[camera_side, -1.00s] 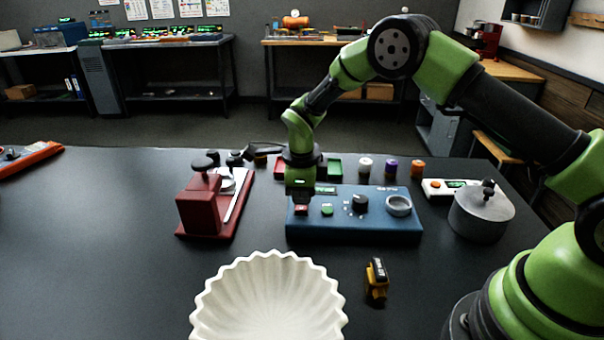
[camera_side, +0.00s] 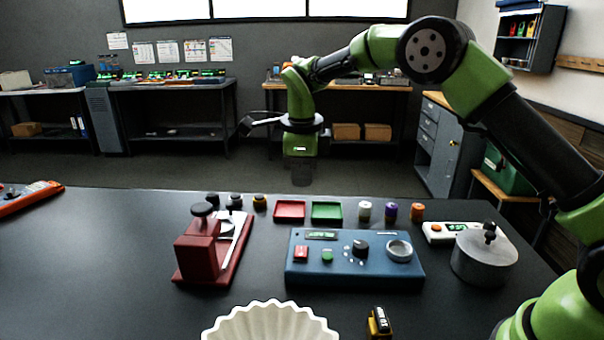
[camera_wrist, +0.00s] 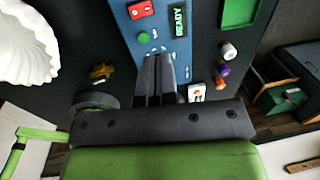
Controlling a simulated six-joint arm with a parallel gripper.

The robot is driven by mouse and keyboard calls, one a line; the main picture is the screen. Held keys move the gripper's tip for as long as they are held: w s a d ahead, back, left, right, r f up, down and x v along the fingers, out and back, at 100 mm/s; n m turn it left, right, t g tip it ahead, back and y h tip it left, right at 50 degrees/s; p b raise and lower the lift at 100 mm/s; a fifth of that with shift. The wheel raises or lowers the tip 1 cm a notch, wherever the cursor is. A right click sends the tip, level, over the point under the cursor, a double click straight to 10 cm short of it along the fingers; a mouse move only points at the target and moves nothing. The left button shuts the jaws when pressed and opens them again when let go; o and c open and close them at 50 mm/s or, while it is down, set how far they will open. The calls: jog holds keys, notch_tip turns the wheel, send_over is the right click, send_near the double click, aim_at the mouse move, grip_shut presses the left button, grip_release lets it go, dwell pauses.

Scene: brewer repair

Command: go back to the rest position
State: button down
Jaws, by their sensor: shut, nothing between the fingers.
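My gripper (camera_side: 301,174) hangs pointing down, well above the far part of the table, in the side view. Its fingers look dark and blurred there. In the wrist view my gripper (camera_wrist: 160,72) shows its two dark fingers together, with nothing between them. Below it is the blue control box (camera_side: 354,272), which also shows in the wrist view (camera_wrist: 127,22). The box has a red button (camera_side: 301,253), a green button (camera_side: 327,256), a dark knob (camera_side: 360,248) and a round metal ring (camera_side: 399,250). Its display (camera_wrist: 180,22) reads READY in the wrist view.
A dark red press (camera_side: 196,253) stands left of the box. A grey lidded pot (camera_side: 484,259) stands at right. A white fluted bowl (camera_side: 270,325) and a yellow-black item (camera_side: 378,323) lie in front. Red (camera_side: 290,210) and green (camera_side: 327,211) trays and small jars line the back.

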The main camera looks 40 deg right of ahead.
jog(key=s+r+n+t+y, duration=0.2)
jog(key=s+r+n+t, duration=0.1)
jog(key=s+r+n, duration=0.8)
jog(key=s+a+r+n+t+y, duration=0.1)
jog(key=s+n+t, duration=0.2)
jog(key=s+n, duration=0.9)
jog(key=s, duration=0.4)
jog(key=shift+s+a, duration=0.3)
jog(key=shift+r, duration=0.1)
dwell(1.0)
